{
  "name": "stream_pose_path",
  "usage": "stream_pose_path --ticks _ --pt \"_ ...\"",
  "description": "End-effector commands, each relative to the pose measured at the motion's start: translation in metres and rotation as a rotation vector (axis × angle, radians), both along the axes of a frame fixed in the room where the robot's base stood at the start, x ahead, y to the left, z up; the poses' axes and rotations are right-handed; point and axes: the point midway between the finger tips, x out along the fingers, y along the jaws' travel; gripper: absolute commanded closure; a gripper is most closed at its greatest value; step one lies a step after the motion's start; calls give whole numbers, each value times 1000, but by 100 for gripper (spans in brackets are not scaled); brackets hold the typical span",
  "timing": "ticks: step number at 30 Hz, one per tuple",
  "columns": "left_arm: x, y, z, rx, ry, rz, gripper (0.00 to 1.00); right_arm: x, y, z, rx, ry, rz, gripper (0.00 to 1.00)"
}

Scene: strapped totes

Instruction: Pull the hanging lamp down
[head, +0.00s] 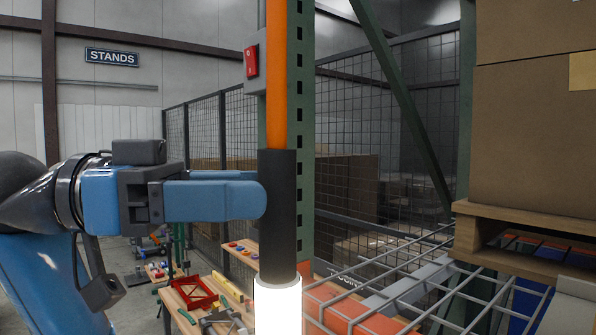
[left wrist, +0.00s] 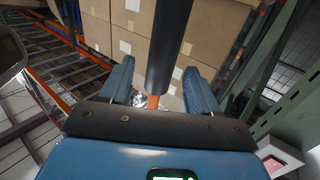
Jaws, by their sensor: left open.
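The hanging lamp has a black grip sleeve (head: 279,212) under an orange cord (head: 277,75), with a glowing white lamp end (head: 278,310) at the bottom. It hangs upright in the middle of the head view. My left gripper (head: 256,192) reaches in from the left at the height of the sleeve. Its blue fingers are open. In the left wrist view the black sleeve (left wrist: 170,45) stands between the two fingers of the left gripper (left wrist: 158,72), with a gap visible on both sides. My right gripper is not in view.
A green rack post (head: 301,130) with a red switch box (head: 251,62) stands just behind the lamp. Wire decking (head: 400,285) and stacked boxes on a pallet (head: 535,130) are at the right. A bench with tools (head: 200,300) is lower left.

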Motion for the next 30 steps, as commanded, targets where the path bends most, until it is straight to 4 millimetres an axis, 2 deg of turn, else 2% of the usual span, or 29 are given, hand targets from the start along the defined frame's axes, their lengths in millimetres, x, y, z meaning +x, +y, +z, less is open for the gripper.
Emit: stream_pose_path --ticks 1,6,12,26,30 --pt "-1 -9 4 -1 1 -6 39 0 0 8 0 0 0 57" --pt "0 -32 3 -1 1 -4 39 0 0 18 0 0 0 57" --pt "2 -50 2 -1 -1 -2 39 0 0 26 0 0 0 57" --pt "2 -57 0 -1 -1 1 39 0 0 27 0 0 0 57" --pt "2 -57 0 -1 -1 1 60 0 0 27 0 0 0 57"
